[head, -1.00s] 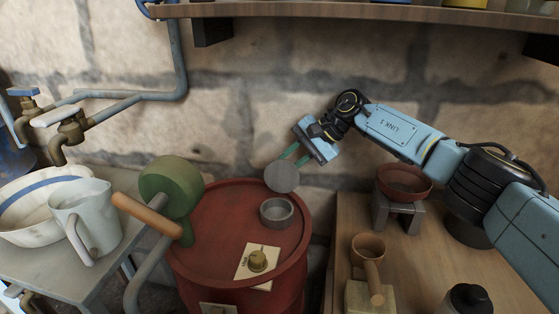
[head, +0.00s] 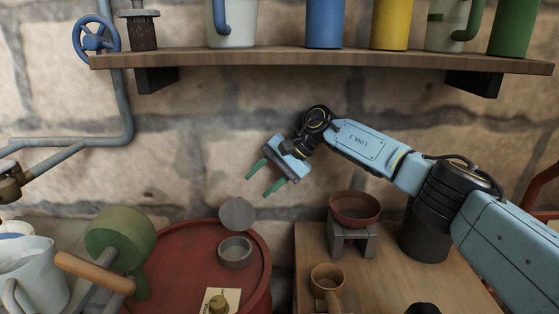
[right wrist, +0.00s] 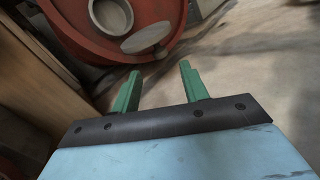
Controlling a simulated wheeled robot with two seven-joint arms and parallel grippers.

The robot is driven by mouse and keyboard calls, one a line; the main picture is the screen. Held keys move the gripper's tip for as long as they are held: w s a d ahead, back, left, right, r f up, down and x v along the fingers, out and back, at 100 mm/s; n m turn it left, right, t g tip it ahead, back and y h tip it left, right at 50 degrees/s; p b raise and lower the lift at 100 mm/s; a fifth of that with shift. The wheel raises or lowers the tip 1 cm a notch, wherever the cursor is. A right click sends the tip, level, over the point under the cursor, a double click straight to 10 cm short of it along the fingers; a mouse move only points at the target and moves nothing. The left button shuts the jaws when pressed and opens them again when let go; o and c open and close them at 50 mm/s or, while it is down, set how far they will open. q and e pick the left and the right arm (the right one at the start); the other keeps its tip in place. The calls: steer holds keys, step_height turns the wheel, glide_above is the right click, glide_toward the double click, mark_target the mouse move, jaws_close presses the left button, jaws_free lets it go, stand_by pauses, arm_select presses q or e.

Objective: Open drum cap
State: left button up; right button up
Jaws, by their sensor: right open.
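The red drum (head: 190,255) stands below the shelf, left of the wooden bench. On its top is a grey round opening with a raised rim (head: 235,252). The grey disc-shaped drum cap (head: 238,213) stands raised behind the opening, so the opening is uncovered. My right gripper (head: 256,184) is open and empty, above and to the right of the cap, apart from it. In the right wrist view the cap (right wrist: 146,37) lies beyond the open green fingers (right wrist: 160,68), beside the opening (right wrist: 110,15). My left gripper is out of view.
A brown bowl (head: 355,207) on a grey stand (head: 351,240) and a wooden cup (head: 326,280) are on the bench. A shelf (head: 330,63) with several containers runs above.

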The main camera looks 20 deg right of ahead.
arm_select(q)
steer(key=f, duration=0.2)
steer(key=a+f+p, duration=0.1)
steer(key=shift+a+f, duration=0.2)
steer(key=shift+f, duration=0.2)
arm_select(e)
steer(key=v, duration=0.7)
